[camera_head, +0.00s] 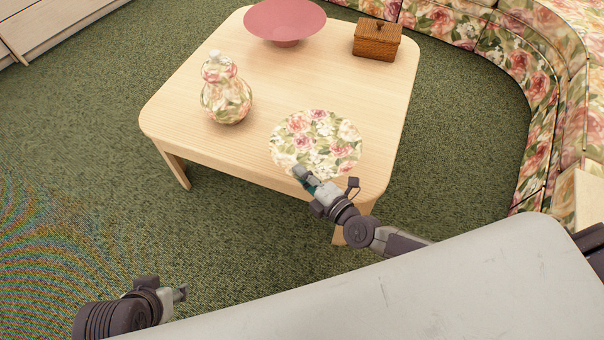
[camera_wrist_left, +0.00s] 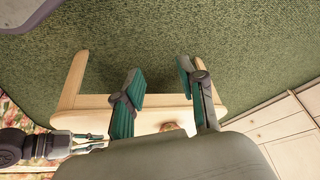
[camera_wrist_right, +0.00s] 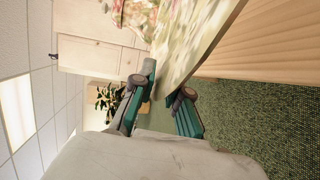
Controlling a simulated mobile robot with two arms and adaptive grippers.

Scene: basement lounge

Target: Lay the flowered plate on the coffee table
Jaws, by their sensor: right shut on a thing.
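The flowered plate (camera_head: 316,140) is round, with pink roses and green leaves on cream. In the head view it appears at the near right corner of the coffee table (camera_head: 190,105), over the pale wooden top. My right gripper (camera_head: 309,179) is at its near edge. In the right wrist view the plate (camera_wrist_right: 185,35) runs between the fingers of my right gripper (camera_wrist_right: 165,98), which is shut on its rim. Whether the plate touches the tabletop is hard to tell. My left gripper (camera_head: 182,292) is low at the left, away from the table; its fingers (camera_wrist_left: 160,95) are apart and empty.
A flowered gourd-shaped vase (camera_head: 227,95) stands left of the plate. A flowered sofa (camera_head: 535,75) curves around the right. Green carpet (camera_head: 80,150) lies open at the left.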

